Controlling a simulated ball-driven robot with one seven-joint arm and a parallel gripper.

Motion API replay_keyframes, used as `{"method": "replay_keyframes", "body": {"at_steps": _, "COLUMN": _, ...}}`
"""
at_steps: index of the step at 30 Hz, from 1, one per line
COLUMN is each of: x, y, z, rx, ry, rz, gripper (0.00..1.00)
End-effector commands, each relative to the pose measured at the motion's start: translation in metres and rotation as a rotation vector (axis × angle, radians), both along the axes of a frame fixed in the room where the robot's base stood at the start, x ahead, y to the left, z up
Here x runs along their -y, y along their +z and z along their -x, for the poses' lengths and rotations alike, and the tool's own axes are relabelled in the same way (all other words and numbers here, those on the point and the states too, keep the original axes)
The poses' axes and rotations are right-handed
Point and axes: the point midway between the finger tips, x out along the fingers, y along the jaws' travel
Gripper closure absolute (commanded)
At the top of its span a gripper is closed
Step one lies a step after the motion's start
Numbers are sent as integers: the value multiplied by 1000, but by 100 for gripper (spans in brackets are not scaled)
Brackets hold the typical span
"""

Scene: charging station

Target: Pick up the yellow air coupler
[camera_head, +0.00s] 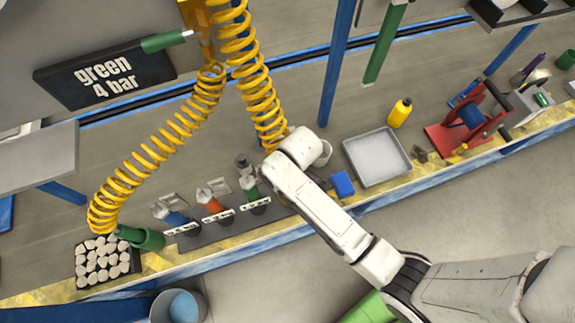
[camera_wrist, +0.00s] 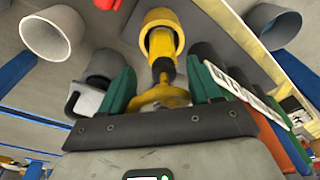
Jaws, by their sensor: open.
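The yellow air coupler (camera_wrist: 162,48) is upright in the middle of the wrist view, with a yellow ring or cup around its far end. My gripper (camera_wrist: 160,75) is open, with one green finger on each side of the coupler's body. A gap shows beside the coupler, and I cannot tell whether either finger touches it. In the head view my arm covers the coupler and my fingers.
Blue (camera_head: 175,217), orange (camera_head: 212,204) and green (camera_head: 249,187) couplers stand in a labelled dark rack to the left of my arm. Yellow coiled hoses (camera_head: 258,95) hang close by. A grey tray (camera_head: 357,150) and a blue block (camera_head: 342,184) lie to the right.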

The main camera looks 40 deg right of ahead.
Motion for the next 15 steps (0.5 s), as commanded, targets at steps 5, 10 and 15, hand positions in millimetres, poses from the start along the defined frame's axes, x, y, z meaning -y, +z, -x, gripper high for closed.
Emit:
{"method": "replay_keyframes", "body": {"at_steps": 5, "x": -5, "y": -27, "z": -1, "rx": -3, "ry": 1, "rz": 1, "gripper": 37}}
{"method": "replay_keyframes", "body": {"at_steps": 10, "x": -6, "y": -38, "z": -2, "rx": -1, "ry": 0, "rz": 0, "gripper": 37}}
{"method": "replay_keyframes", "body": {"at_steps": 15, "x": -6, "y": -38, "z": -2, "rx": 0, "ry": 0, "rz": 0, "gripper": 37}}
